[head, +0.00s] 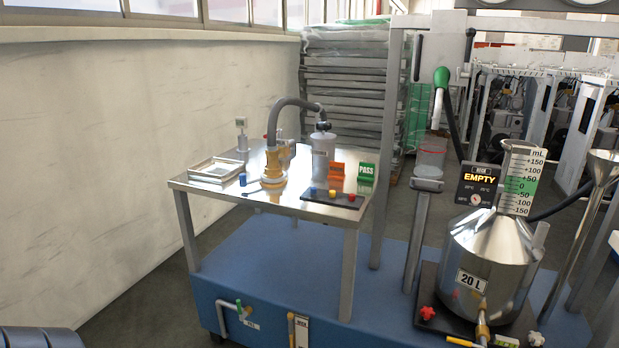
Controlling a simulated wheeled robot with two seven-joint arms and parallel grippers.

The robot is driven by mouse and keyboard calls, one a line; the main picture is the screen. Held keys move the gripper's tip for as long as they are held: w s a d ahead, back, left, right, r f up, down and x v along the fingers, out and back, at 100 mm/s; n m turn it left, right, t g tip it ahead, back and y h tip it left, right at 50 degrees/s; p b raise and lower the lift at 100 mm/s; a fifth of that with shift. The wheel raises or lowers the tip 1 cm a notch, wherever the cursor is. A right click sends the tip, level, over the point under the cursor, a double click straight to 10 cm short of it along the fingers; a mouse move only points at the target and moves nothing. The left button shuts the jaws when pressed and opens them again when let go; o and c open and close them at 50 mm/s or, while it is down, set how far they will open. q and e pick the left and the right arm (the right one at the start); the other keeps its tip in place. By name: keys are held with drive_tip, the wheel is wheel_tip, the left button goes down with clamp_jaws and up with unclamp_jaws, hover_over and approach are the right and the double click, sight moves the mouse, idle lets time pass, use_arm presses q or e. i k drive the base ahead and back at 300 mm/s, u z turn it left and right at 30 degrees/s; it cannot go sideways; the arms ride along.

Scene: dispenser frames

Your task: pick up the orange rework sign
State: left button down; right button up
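The orange rework sign (336,170) stands upright near the right rear of the metal table, just left of the green PASS sign (366,172). It is small in the head view and its lettering is too small to read. The black strip with coloured knobs stands in front of it. Neither of my grippers shows in the head view.
The metal table (218,184) also holds a hose with a brass fitting (275,165), a grey canister (323,157), a framed tray (214,170) and a knobbed black strip (331,198). A 20 L steel vessel (490,250) stands at right. Grey floor lies at left.

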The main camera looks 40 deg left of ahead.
sight(337, 169)
drive_tip(key=u, duration=1.3)
drive_tip(key=i, duration=0.05)
drive_tip(key=u, duration=0.35)
